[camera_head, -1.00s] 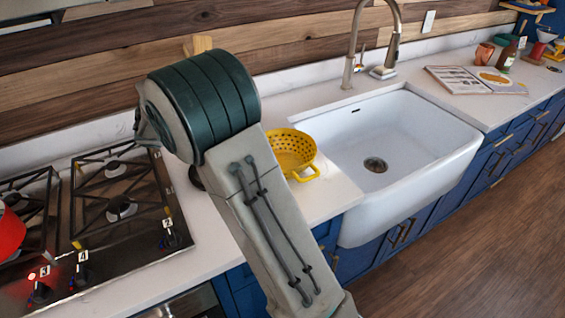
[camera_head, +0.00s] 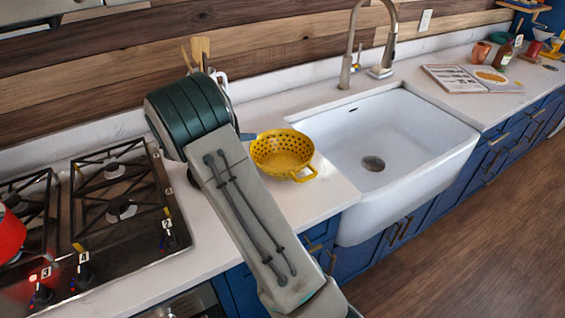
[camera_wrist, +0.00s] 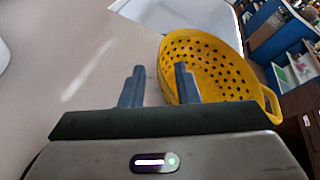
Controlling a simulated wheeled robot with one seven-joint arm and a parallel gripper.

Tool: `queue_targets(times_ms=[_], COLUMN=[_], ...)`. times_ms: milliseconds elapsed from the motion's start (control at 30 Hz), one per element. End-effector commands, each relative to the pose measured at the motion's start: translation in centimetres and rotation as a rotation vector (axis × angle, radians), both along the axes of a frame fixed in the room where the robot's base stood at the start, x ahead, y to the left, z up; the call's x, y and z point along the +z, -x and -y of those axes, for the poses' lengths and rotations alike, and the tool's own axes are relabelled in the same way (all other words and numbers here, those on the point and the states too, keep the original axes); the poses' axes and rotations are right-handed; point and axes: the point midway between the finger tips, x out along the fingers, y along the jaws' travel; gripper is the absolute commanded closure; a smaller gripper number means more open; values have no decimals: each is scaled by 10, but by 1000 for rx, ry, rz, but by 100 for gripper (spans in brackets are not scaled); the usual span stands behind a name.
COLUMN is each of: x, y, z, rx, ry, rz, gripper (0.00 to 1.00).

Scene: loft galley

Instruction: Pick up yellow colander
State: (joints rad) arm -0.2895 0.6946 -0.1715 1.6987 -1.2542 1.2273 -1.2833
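A yellow colander (camera_head: 282,152) with round holes and a loop handle stands on the white counter, between the stove and the sink. In the wrist view the colander (camera_wrist: 212,68) fills the upper right, its handle at the lower right. My gripper (camera_wrist: 158,78) is open, its two blue-grey fingers apart. The right finger overlaps the colander's left side in that view; the left finger is over bare counter. I cannot tell whether the right finger touches the colander. In the head view my arm hides most of the gripper.
A white sink (camera_head: 385,140) with a faucet (camera_head: 352,45) lies right of the colander. A gas stove (camera_head: 95,215) with a red pot (camera_head: 10,235) is at the left. Wooden utensils (camera_head: 200,50) stand behind my arm. An open book (camera_head: 475,78) lies right of the sink.

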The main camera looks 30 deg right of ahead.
Motion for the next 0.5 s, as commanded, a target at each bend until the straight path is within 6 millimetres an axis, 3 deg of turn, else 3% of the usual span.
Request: queue_targets(times_ms=[300,500], x=[-14,-18], y=[-4,-6], z=[40,46], rx=[-4,-1], ry=[0,0], rz=[-3,-1], gripper=[71,71])
